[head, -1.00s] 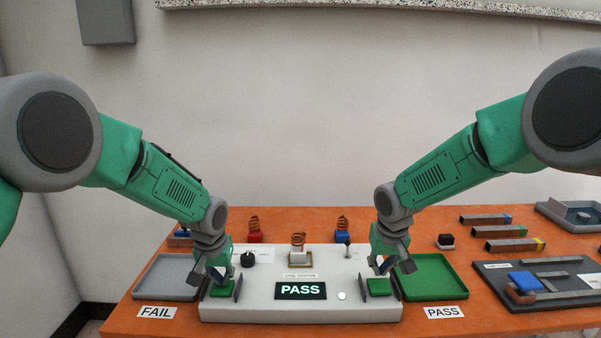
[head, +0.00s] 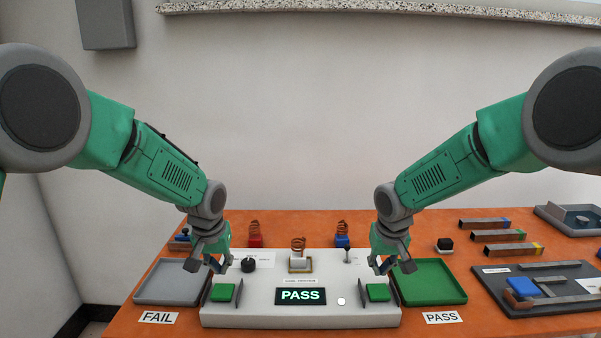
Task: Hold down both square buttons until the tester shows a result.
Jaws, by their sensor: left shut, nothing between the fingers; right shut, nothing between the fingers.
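The white coil tester (head: 260,314) stands on the table, its screen (head: 300,296) reading PASS. A green square button (head: 222,292) is at its left end and another green square button (head: 378,292) at its right end, each with a dark upright plate on its inner side. My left gripper (head: 220,268) is shut and empty, above the left button with a visible gap. My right gripper (head: 383,268) is shut and empty, just above and behind the right button; it appears clear of it. A coil (head: 298,246) on a light block sits in the tester's middle.
A grey FAIL tray (head: 172,298) lies left of the tester and a green PASS tray (head: 432,298) right of it; both are empty. A red-based coil (head: 255,240) and a blue-based coil (head: 342,240) stand behind. A dark fixture board (head: 500,298) lies far right.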

